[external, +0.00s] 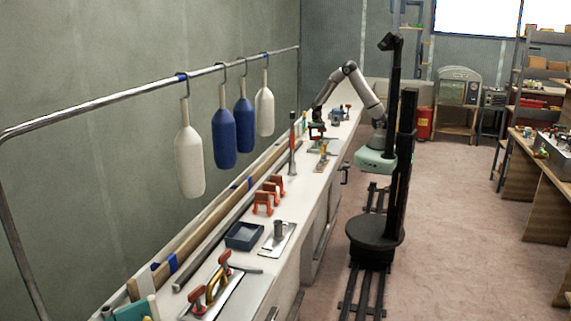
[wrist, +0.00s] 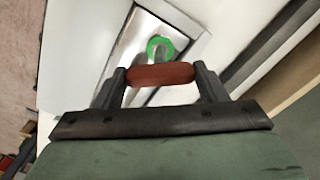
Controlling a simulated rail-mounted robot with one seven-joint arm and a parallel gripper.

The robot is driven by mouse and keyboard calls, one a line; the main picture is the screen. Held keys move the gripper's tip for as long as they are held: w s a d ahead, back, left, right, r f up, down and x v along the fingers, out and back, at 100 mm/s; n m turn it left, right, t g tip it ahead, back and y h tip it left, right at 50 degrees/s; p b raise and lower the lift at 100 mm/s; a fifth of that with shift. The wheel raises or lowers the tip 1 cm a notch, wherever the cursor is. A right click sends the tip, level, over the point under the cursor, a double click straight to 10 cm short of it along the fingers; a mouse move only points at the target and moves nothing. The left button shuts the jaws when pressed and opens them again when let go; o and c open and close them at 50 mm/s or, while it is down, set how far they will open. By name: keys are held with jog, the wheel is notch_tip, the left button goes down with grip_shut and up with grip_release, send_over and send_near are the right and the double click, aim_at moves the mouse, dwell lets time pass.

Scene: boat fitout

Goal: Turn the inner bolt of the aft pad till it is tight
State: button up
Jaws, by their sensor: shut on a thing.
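My gripper (wrist: 160,78) is shut on a red-brown bar-shaped handle (wrist: 160,75), which lies across between its two dark fingers in the wrist view. Beyond the handle, a bright green ring (wrist: 166,44) sits on a shiny metal plate (wrist: 135,38). The handle and fingers are close in front of the ring; I cannot tell whether the tool meets a bolt there. The bolt itself is not clearly visible. In the external view my gripper (external: 317,124) is low over the far part of the white bench, with a red piece at it.
The long white bench (external: 312,180) carries orange clamps (external: 264,200), a blue tray (external: 244,236), a plate with a grey post (external: 278,238) and red-handled tools (external: 213,280). White and blue fenders (external: 222,138) hang from a rail (external: 110,97) along the left. The floor right of my rail is clear.

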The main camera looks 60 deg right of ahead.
jog(key=shift+w+r, duration=0.15)
jog(key=shift+r, duration=0.05)
jog(key=o, duration=0.8)
jog(key=shift+o, duration=0.9)
jog(key=shift+f, duration=0.1)
notch_tip(320, 180, up, 18)
jog(key=shift+f, duration=0.25)
jog(key=s+f+n, duration=0.1)
jog(key=s+n, duration=0.3)
jog(key=s, duration=0.7)
jog(key=s+a+f+n, duration=0.1)
jog(key=s+n, duration=0.3)
jog(key=s, duration=0.8)
jog(key=shift+f, duration=0.3)
